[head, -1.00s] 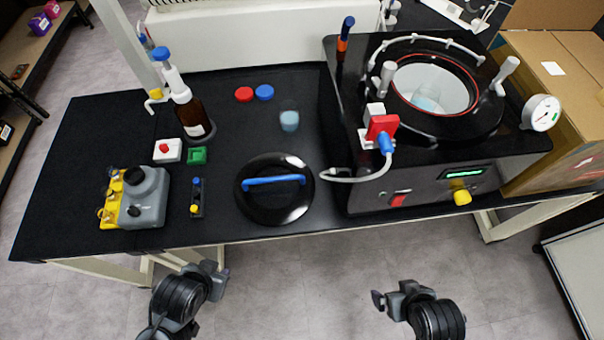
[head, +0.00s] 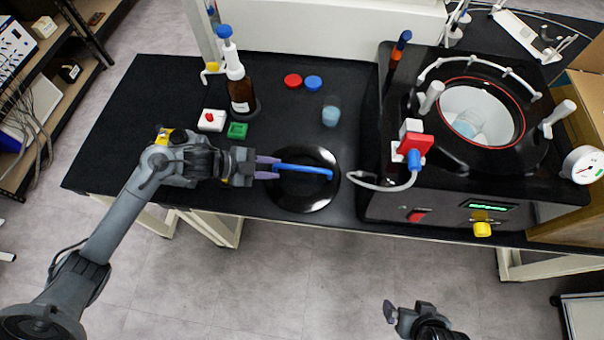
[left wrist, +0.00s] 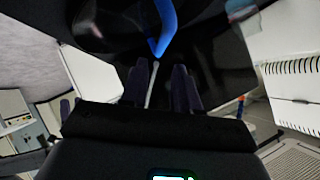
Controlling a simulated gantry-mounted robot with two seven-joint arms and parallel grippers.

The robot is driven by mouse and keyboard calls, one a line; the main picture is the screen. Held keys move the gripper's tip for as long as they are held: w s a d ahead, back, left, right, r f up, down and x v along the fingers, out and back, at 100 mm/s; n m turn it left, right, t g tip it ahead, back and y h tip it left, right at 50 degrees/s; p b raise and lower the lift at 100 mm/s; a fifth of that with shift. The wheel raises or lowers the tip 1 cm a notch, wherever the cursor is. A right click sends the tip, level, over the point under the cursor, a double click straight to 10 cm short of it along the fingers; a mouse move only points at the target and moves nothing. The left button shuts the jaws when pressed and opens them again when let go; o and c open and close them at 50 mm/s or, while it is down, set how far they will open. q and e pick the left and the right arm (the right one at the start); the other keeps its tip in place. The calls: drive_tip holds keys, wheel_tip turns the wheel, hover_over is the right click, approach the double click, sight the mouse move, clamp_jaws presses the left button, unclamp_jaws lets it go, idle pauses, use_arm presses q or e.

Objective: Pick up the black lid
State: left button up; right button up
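The black lid (head: 305,198) is round and glossy and lies flat on the black bench, with a blue bar handle (head: 308,171) across its top. In the head view my left gripper (head: 266,168) is at the left end of the handle, its two fingers apart on either side of the handle's line. In the left wrist view the fingers (left wrist: 160,82) are spread and the blue handle (left wrist: 166,25) rises just beyond their tips. Whether they touch it cannot be told. My right gripper (head: 391,312) is low in the head view, away from the bench; its fingers are unclear.
The freeze dryer (head: 445,207) with its open round chamber stands right of the lid, its white hose (head: 385,187) close to the lid's edge. A brown bottle (head: 241,93), red and blue caps (head: 303,82), a beaker (head: 331,115) and a green block (head: 237,131) stand behind.

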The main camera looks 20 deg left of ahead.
sight(299, 168)
use_arm(q)
drive_tip(key=x, duration=0.5)
drive_tip(key=shift+d+r+b, duration=0.1)
drive_tip(key=shift+b, duration=0.3)
drive_tip(key=shift+b+x, duration=0.5)
drive_tip(key=shift+x, duration=2.2)
drive_tip(key=shift+w, duration=0.15)
clamp_jaws()
drive_tip(key=shift+r, duration=0.15)
